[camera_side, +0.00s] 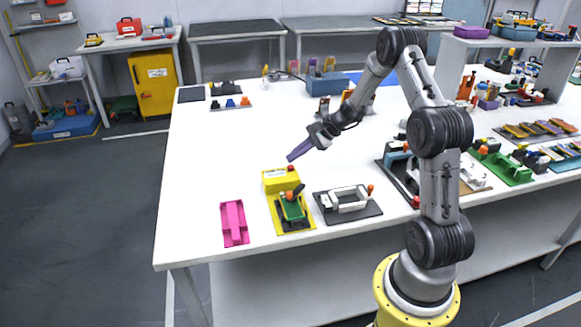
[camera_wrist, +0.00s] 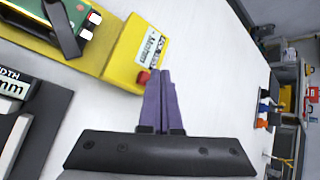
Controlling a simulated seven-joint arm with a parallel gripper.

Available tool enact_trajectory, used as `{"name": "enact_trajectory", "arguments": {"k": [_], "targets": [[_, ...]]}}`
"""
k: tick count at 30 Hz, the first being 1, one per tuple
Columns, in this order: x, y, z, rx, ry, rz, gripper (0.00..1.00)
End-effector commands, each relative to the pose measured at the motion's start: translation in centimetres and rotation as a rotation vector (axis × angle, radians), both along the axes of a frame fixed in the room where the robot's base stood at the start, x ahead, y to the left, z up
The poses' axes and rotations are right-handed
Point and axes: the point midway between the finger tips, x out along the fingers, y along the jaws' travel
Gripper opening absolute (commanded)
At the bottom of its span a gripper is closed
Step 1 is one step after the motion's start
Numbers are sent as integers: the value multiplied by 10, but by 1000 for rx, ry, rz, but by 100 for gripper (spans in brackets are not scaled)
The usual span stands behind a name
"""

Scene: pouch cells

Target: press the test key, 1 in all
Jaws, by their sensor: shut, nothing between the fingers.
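The yellow tester (camera_side: 281,183) stands near the table's front left, with a green piece (camera_side: 292,208) under a dark clamp on its front part. The red test key (camera_side: 291,168) is on the raised yellow box at its back. In the wrist view the key (camera_wrist: 143,77) shows at the box edge, just left of the fingertips. My gripper (camera_side: 290,158) has its purple fingers shut and empty, tilted down to the left. The tips are just above the key in the side view. In the wrist view the shut fingertips (camera_wrist: 160,72) partly overlap the yellow box (camera_wrist: 138,52).
A pink holder (camera_side: 234,223) lies left of the tester. A dark plate with a white fixture (camera_side: 347,200) and orange knob stands close on its right. More fixtures (camera_side: 398,175) crowd further right. The white table (camera_side: 215,150) is clear behind and left of the tester.

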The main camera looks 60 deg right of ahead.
Motion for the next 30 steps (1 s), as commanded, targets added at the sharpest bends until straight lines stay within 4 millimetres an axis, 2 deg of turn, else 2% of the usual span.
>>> {"name": "enact_trajectory", "arguments": {"k": [7, 30], "targets": [[0, 0, -8, 1, 0, -1, 0], [0, 0, -12, 0, 0, 0, 0]]}}
